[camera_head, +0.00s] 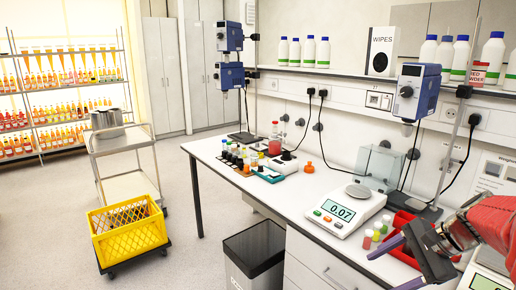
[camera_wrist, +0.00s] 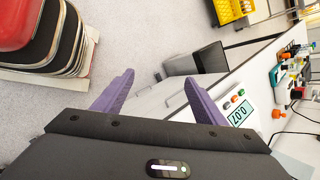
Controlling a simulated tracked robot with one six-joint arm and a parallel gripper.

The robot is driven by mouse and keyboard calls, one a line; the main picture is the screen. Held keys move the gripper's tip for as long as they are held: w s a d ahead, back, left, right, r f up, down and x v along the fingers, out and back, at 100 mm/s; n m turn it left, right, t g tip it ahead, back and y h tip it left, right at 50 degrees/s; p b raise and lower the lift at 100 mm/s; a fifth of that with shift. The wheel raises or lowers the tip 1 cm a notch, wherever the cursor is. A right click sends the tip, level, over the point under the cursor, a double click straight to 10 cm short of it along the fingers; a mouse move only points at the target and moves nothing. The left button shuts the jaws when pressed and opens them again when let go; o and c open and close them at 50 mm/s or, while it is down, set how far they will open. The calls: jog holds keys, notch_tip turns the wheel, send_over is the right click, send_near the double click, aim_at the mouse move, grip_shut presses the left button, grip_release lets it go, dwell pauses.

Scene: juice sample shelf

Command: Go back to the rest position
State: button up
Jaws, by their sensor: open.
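My gripper (camera_head: 393,264) shows at the lower right of the head view, at the end of my red arm, with dark jaws and purple fingers. In the wrist view my gripper (camera_wrist: 160,100) has its two purple fingers spread wide apart with nothing between them. It is over or near the front edge of the white bench (camera_head: 325,182), to the right of a weighing scale (camera_head: 347,212) reading 0.07. The exact height above the bench cannot be told.
Small capped vials (camera_head: 375,234) and a red tray (camera_head: 401,254) lie close to my gripper. A dark bin (camera_head: 254,257) stands at the bench front. A yellow crate (camera_head: 128,232) on a dolly and a steel trolley (camera_head: 122,150) stand left. Grey floor between is open.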

jog(key=s+a+r+n+t+h, duration=0.1)
jog(key=s+a+n+h, duration=0.4)
jog(key=s+a+n, duration=1)
jog(key=shift+s+a+r+n+t+h, duration=0.15)
jog(key=shift+s+r+n+t+h, duration=0.25)
jog(key=shift+n, duration=0.3)
jog(key=shift+f, duration=0.15)
dwell(0.4)
